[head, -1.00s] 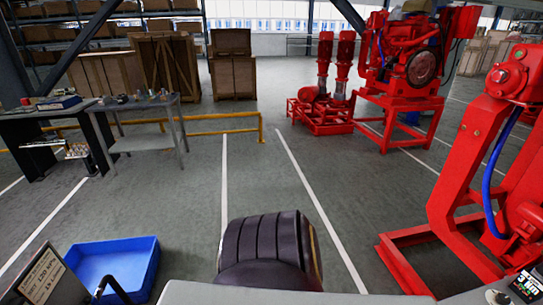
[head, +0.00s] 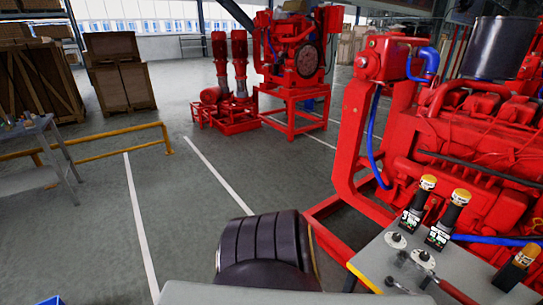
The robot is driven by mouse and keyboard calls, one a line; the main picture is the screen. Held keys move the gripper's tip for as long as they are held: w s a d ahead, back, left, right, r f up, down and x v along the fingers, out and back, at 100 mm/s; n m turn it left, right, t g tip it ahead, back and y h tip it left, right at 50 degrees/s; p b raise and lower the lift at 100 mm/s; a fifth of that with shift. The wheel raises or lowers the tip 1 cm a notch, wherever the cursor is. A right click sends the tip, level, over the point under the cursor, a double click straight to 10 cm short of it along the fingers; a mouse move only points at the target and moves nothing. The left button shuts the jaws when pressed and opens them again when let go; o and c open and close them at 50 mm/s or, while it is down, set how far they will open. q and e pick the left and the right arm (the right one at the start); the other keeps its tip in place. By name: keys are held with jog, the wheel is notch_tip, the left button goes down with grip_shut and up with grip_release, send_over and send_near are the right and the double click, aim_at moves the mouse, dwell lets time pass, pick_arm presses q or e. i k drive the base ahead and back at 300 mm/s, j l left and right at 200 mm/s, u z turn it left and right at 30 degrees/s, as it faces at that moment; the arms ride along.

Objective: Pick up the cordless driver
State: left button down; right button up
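Two upright dark tools with orange-and-white tops and labelled faces, a left one (head: 412,214) and a right one (head: 441,231), stand on a grey tabletop (head: 372,262) at the lower right of the head view. A third similar tool (head: 512,271) is further right and leans to the right. They look like drivers, but I cannot tell which is the cordless driver, and their labels are too small to read. Neither of my grippers is in view.
A grey workbench (head: 30,180) and yellow rail (head: 120,150) are at the left. The floor between is open.

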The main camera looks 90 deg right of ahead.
aim_at(460, 198)
jog(key=z, duration=5.3)
